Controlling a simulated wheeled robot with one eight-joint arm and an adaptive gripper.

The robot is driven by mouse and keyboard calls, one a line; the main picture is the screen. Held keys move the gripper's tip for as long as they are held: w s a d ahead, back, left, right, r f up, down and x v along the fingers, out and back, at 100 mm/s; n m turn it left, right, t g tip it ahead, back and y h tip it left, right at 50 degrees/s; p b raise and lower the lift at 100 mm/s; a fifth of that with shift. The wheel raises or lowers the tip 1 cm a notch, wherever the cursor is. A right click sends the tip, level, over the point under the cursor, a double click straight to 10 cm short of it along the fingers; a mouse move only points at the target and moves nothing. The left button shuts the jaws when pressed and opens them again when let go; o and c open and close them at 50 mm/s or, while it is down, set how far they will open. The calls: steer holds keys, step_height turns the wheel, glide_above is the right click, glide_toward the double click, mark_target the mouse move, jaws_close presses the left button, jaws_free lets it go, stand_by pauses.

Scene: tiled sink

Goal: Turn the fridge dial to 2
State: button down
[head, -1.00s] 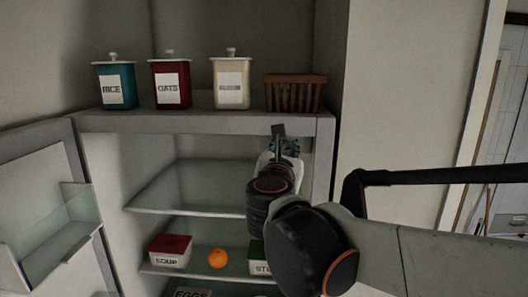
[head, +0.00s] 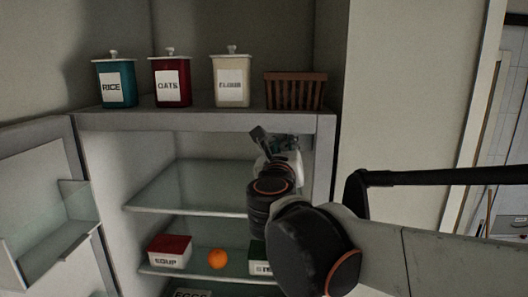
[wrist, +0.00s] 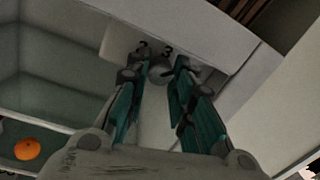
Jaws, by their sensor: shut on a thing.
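The fridge dial (wrist: 160,73) is a small round grey knob high inside the open fridge, on a pale panel (wrist: 118,42) with the numerals 2 and 3 showing above it. I cannot make out where its mark points, and other numerals are hidden. My gripper (wrist: 155,76) has its two fingers on either side of the dial, shut on it. In the head view my gripper (head: 274,143) is tilted, just under the fridge's top edge at the right, and the dial is hidden behind it.
The open fridge (head: 205,122) has glass shelves with a soup box (head: 169,252) and an orange (head: 217,259). Rice (head: 115,82), oats (head: 171,80) and flour (head: 231,80) canisters and a brown basket (head: 295,91) stand on top. The open door (head: 40,150) is at left.

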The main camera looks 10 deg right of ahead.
steer(key=shift+n, duration=0.6)
steer(key=c, duration=1.3)
jaws_free()
steer(key=shift+c, duration=0.2)
steer(key=v, duration=1.2)
steer(key=shift+f, duration=0.1)
